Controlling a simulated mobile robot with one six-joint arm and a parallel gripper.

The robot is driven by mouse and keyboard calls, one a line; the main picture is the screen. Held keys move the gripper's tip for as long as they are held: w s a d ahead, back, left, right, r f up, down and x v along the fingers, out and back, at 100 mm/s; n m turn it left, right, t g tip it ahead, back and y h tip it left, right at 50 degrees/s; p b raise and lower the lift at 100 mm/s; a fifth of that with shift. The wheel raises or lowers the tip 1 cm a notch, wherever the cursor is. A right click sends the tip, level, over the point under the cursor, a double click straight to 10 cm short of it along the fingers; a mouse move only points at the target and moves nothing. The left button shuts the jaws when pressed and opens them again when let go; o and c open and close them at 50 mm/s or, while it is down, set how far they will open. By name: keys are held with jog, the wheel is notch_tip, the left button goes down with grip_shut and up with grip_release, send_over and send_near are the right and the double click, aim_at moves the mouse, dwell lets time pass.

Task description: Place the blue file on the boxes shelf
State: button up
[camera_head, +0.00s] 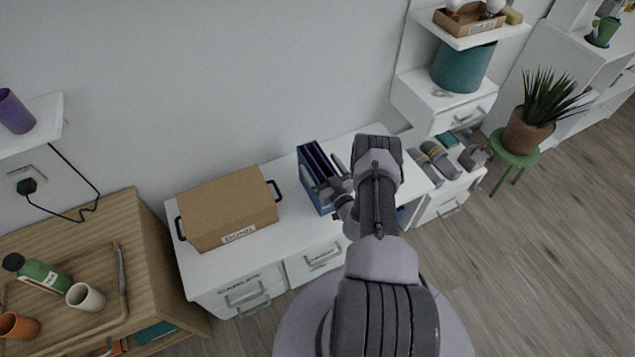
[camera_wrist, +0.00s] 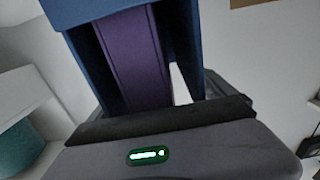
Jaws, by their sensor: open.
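The blue file (camera_head: 308,172), a blue upright holder with a purple piece inside, stands on the white desk (camera_head: 352,140) to the right of a cardboard box. My gripper (camera_head: 333,185) is open at the right side of the blue file, very close to it. In the wrist view the blue file (camera_wrist: 85,12) fills the upper middle, with a purple panel (camera_wrist: 135,60) between its blue sides, just beyond my gripper. The fingertips are mostly hidden there, and I cannot tell whether they touch the file.
A cardboard box (camera_head: 228,208) with dark handles sits on the desk's left. A white shelf (camera_head: 470,40) at upper right bears a wooden tray (camera_head: 468,22); a teal bin (camera_head: 462,66) stands below. Grey slippers (camera_head: 440,158) and a potted plant (camera_head: 540,110) are at right.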

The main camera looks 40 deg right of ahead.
grip_shut()
dwell(0.3)
